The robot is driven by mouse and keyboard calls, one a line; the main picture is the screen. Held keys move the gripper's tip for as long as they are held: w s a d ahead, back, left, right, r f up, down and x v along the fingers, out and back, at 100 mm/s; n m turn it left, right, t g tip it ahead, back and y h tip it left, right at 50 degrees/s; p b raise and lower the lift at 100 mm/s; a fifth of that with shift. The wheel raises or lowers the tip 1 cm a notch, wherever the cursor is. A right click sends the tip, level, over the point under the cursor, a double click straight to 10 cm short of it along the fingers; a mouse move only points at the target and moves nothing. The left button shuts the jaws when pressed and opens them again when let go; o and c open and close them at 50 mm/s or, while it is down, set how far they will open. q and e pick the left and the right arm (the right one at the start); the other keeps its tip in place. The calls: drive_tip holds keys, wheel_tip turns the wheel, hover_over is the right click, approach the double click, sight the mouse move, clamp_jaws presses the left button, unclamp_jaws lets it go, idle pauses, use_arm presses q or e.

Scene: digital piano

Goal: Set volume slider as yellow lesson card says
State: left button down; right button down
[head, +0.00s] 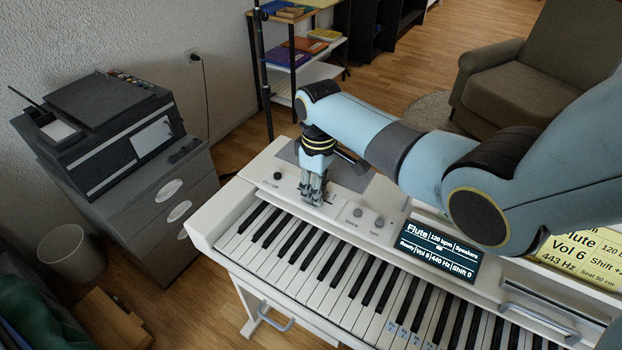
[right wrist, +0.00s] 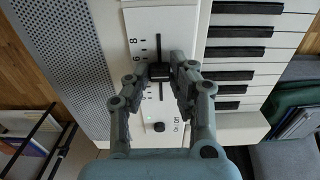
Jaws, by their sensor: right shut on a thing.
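The volume slider (right wrist: 160,71) is a black cap on a vertical slot beside a printed scale, with 8 and 6 readable above it. My right gripper (right wrist: 161,75) is shut on the cap, one finger on each side, and hides the lower scale. In the head view my right gripper (head: 314,198) points down at the piano's left panel and covers the slider. The yellow lesson card (head: 580,255) reads Flute, Vol 6 and 443 Hz, partly hidden by my arm. The piano display (head: 437,250) shows Flute and a Vol number too small to read surely. My left gripper is out of view.
The on/off knob (right wrist: 159,127) lies near the slider, and two knobs (head: 357,212) sit to its right. The piano keys (head: 300,262) run along the front. A printer (head: 110,125) on a cabinet stands at the left; a shelf (head: 300,60) stands behind.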

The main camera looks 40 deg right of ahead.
drive_tip(key=shift+s+d+r, duration=0.15)
drive_tip(key=shift+s+d, duration=0.05)
drive_tip(key=shift+s, duration=0.35)
drive_tip(key=shift+f, duration=0.2)
drive_tip(key=c, duration=1.2)
unclamp_jaws()
drive_tip(key=shift+o, duration=0.2)
drive_tip(key=shift+r, duration=0.1)
wheel_tip(320, 180, up, 12)
